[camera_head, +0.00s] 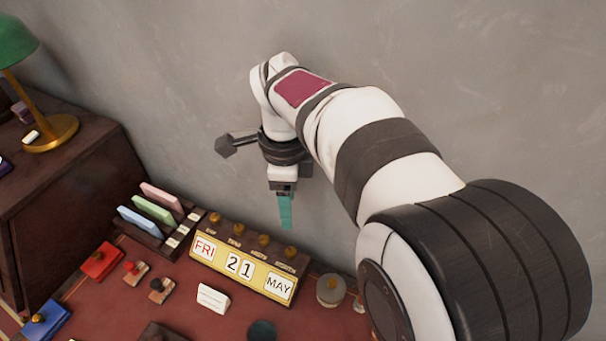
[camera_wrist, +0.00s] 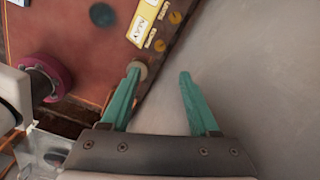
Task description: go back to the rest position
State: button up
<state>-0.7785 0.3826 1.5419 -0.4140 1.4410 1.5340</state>
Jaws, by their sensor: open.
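My gripper (camera_head: 286,212) hangs from the end of my arm, pointing down in front of the grey wall. In the head view it is above and behind the right half of the calendar block. In the wrist view its two teal fingers (camera_wrist: 158,76) are spread apart with nothing between them. The wooden calendar (camera_head: 241,266) shows FRI 21 MAY on the desk, and its MAY end (camera_wrist: 140,28) shows at the top of the wrist view. My gripper is clear of the calendar in the head view.
The red desk top (camera_head: 190,322) holds a card rack (camera_head: 152,222), coloured boxes, small stamps and a white card (camera_head: 213,298). A round pot (camera_head: 330,290) stands right of the calendar. A green lamp (camera_head: 15,45) stands on the raised dark cabinet at left. The wall is close behind my arm.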

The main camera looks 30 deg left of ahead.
jog(key=shift+r, duration=0.1)
dwell(0.3)
jog(key=s+d+r+n+y, duration=0.1)
jog(key=s+d+n, duration=0.15)
jog(key=d, duration=0.65)
jog(key=s+d+r+n, duration=0.1)
jog(key=s+d+r, duration=0.15)
jog(key=d, duration=0.65)
jog(key=s+d+f+n, duration=0.4)
jog(key=s+d, duration=0.3)
jog(key=s, duration=0.4)
jog(key=shift+s+d+f+y, duration=0.3)
jog(key=shift+f+y, duration=0.1)
jog(key=shift+f, duration=0.15)
